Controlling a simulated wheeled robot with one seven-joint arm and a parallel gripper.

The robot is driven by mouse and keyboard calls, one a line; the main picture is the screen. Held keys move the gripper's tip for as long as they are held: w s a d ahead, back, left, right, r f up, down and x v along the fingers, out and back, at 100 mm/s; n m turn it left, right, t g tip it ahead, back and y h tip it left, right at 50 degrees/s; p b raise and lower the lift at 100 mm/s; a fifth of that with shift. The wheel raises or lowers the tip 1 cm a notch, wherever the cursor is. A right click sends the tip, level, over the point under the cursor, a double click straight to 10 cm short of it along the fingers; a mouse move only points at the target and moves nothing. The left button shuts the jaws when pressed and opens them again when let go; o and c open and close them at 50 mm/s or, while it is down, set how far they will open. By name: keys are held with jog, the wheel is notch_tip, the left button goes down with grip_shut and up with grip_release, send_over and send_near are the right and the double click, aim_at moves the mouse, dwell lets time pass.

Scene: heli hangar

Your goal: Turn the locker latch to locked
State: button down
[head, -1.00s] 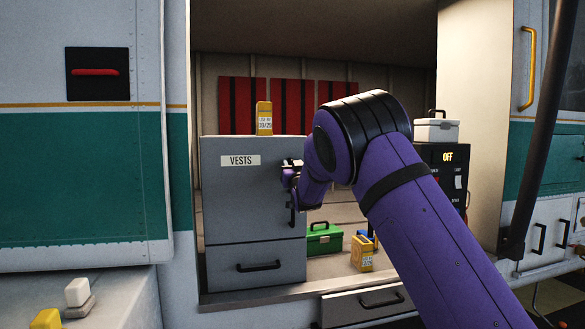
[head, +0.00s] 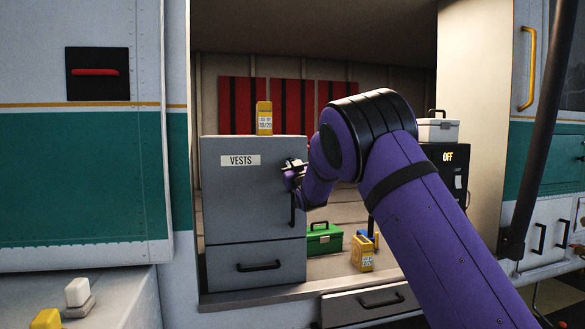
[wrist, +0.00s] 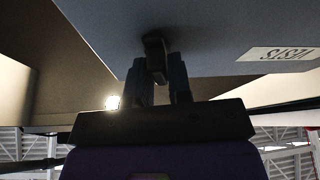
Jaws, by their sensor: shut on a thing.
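The grey locker (head: 225,205) stands left of centre in the head view, with a VESTS label on its upper door. The label also shows upside down in the wrist view (wrist: 280,54). My gripper (head: 287,167) is at the upper right of that door, in front of the latch. In the wrist view my gripper (wrist: 157,76) has its two fingers on either side of the dark latch (wrist: 155,58) and is shut on it. The latch looks slightly tilted in the wrist view. In the head view the gripper largely hides it, so its exact setting is unclear.
A dark door handle (head: 292,209) sits just below my gripper. A yellow carton (head: 264,118) stands on the locker. A green toolbox (head: 324,239) and another yellow carton (head: 362,253) stand to the right. A dark box reading OFF (head: 447,157) stands behind my arm.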

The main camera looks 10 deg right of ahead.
jog(key=n+y, duration=0.1)
jog(key=n, duration=0.2)
jog(key=n+g+y, duration=0.1)
jog(key=n, duration=0.2)
jog(key=shift+n+y, duration=0.3)
jog(key=shift+y, duration=0.1)
jog(key=n+g+y, duration=0.1)
jog(key=n, duration=0.1)
jog(key=n+g+y, duration=0.1)
jog(key=n, duration=0.1)
jog(key=shift+n, duration=0.3)
jog(key=n, duration=0.2)
jog(key=n+g, duration=0.1)
jog(key=n, duration=0.1)
jog(key=shift+n+g, duration=0.3)
jog(key=shift+n, duration=0.1)
jog(key=shift+n+g, duration=0.6)
jog(key=shift+n, duration=0.8)
jog(key=shift+f, duration=0.1)
jog(key=shift+a, duration=0.1)
jog(key=c, duration=1.1)
grip_release()
jog(key=shift+s, duration=0.1)
